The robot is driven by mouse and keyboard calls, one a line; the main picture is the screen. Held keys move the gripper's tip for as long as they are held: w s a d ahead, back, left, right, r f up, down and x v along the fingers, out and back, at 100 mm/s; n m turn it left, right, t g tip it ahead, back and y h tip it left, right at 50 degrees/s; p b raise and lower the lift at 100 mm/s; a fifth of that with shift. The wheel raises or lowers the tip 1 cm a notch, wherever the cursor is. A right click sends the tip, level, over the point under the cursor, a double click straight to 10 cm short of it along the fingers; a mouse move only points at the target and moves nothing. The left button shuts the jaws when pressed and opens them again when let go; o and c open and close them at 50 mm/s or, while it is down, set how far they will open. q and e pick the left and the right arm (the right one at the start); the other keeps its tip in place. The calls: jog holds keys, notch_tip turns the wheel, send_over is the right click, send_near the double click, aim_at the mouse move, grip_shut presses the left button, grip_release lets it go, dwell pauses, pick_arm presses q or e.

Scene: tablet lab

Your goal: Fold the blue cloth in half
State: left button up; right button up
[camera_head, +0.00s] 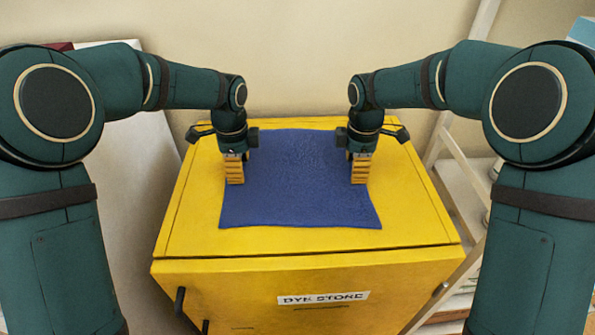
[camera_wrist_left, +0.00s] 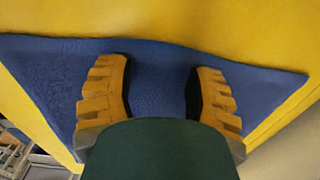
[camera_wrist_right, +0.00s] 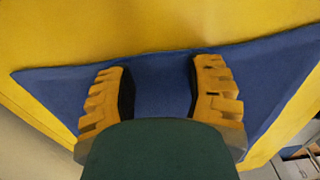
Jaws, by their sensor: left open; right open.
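The blue cloth (camera_head: 299,190) lies spread flat on top of a yellow cabinet in the head view. My left gripper (camera_head: 234,181) points down at the cloth's left edge. My right gripper (camera_head: 359,180) points down at its right edge. In the left wrist view, the open left fingers (camera_wrist_left: 160,75) straddle part of the cloth (camera_wrist_left: 155,85), with nothing between them but cloth surface. In the right wrist view, the open right fingers (camera_wrist_right: 160,75) are likewise over the cloth (camera_wrist_right: 160,85). I cannot tell whether the fingertips touch it. The cloth's far part is partly hidden by the grippers.
The yellow cabinet (camera_head: 420,222) bears a "DYE STORE" label (camera_head: 323,298) on its front. Bare yellow top shows around the cloth. A wall stands behind, a white panel (camera_head: 130,180) at left, and a pale ladder-like rack (camera_head: 462,185) at right.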

pick_arm(q)
jog(key=shift+o, duration=0.3)
pick_arm(e)
jog(key=shift+o, duration=0.3)
jog(key=shift+f, duration=0.1)
pick_arm(q)
jog(key=shift+s, duration=0.1)
jog(key=c, duration=0.8)
pick_arm(e)
jog(key=c, duration=0.8)
pick_arm(q)
jog(key=shift+f, duration=0.15)
grip_shut()
pick_arm(e)
jog(key=shift+f, duration=0.1)
grip_shut()
pick_arm(q)
jog(key=shift+f, duration=0.1)
pick_arm(e)
jog(key=shift+s+f, duration=0.1)
